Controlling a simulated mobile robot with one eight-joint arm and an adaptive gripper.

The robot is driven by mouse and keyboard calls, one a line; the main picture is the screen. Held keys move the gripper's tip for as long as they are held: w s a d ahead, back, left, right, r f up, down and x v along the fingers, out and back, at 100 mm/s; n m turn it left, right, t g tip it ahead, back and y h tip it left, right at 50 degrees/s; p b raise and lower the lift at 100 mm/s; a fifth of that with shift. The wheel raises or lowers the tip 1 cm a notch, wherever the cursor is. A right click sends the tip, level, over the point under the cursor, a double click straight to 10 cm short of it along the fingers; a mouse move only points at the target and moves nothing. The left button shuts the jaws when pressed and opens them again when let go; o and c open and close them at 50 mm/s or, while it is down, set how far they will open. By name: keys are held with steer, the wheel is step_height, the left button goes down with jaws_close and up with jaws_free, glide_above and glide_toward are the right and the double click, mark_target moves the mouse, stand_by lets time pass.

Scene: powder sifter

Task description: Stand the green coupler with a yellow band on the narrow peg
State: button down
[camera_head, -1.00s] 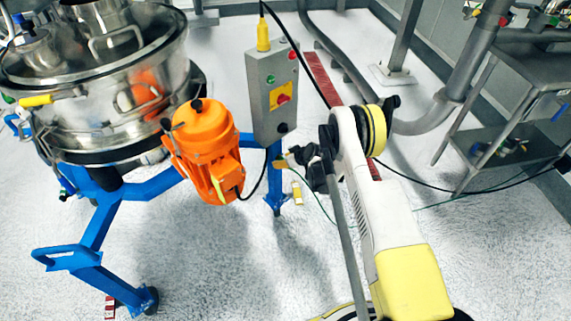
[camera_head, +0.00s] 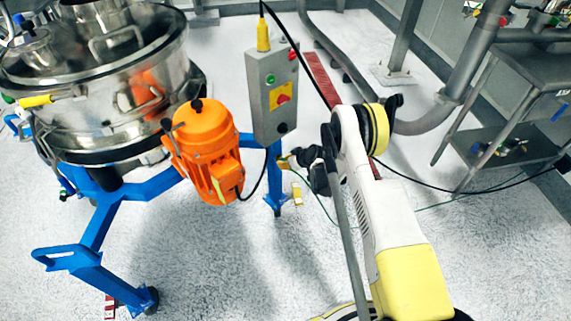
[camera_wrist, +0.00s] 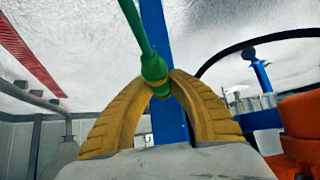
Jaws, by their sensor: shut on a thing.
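My gripper (camera_wrist: 160,92) has ribbed yellow fingers and is shut on the green coupler (camera_wrist: 153,68). The coupler's yellow band shows between the fingertips in the wrist view. A green hose-like length runs up and left from the coupler. In the head view my gripper (camera_head: 284,162) is small, just right of a blue leg and below the grey control box. The coupler is too small to make out there. I cannot pick out the narrow peg in either view.
The steel sifter (camera_head: 100,90) stands on a blue frame (camera_head: 92,235) at the left, with an orange motor (camera_head: 205,150). The grey control box (camera_head: 272,95) is above my gripper. A thin green line (camera_head: 322,208) crosses the floor. A steel shelf (camera_head: 510,140) is at right.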

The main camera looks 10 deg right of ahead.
steer(key=shift+s+d, duration=0.45)
steer(key=shift+s, duration=0.25)
steer(key=shift+s+d, duration=0.4)
steer(key=shift+s, duration=0.3)
steer(key=shift+s+d, duration=0.45)
steer(key=shift+s, duration=0.25)
